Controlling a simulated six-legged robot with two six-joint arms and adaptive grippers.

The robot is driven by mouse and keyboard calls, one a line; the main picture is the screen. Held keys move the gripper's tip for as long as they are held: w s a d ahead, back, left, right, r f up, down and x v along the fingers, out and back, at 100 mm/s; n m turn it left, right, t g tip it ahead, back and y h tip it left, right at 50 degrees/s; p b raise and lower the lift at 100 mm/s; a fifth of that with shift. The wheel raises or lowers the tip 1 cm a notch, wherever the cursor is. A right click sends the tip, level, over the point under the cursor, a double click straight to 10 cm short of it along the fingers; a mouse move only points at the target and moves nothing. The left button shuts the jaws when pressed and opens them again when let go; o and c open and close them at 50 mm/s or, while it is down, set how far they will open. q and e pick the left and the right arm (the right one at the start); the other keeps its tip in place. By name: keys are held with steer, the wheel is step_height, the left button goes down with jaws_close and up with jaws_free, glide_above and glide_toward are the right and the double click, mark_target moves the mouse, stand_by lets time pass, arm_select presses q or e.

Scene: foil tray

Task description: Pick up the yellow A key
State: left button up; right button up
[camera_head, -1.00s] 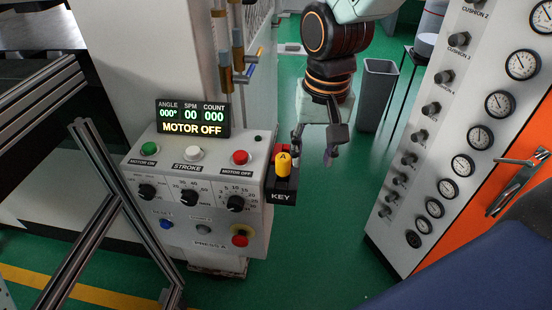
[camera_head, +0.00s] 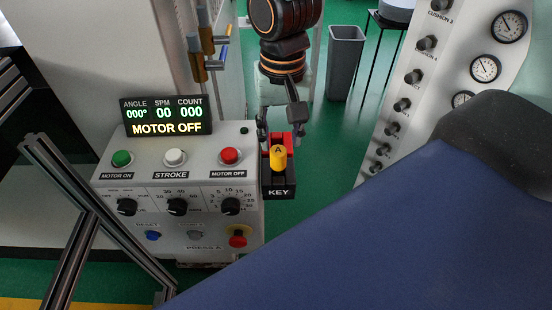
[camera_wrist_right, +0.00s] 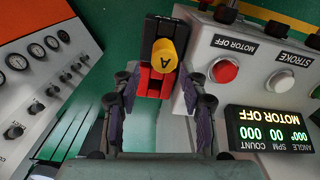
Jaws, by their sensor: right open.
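The yellow A key (camera_head: 278,157) stands upright in a black key holder (camera_head: 279,188) labelled KEY, on the right side of the press control box. A red part of the holder shows behind the key. My right gripper (camera_head: 281,140) is open, just behind the key in the head view, its fingers on either side of the holder's back. In the right wrist view the key (camera_wrist_right: 164,55) lies ahead of the open gripper (camera_wrist_right: 160,90), centred between the fingers and apart from both. My left gripper is not in view.
The control box (camera_head: 185,190) with buttons, knobs and a "MOTOR OFF" display (camera_head: 166,115) is left of the key. A gauge panel (camera_head: 425,80) stands right, a grey bin (camera_head: 345,62) behind. A blue surface with a dark end covers the lower right.

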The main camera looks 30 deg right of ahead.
mark_target(279, 150)
steer(key=f, duration=0.5)
steer(key=shift+a+f+b, duration=0.1)
steer(key=shift+a+b, duration=0.2)
steer(key=shift+a, duration=0.05)
steer(key=shift+s+d, duration=0.15)
steer(key=shift+a, duration=0.2)
steer(key=c, duration=0.6)
steer(key=shift+d, duration=0.15)
jaws_close()
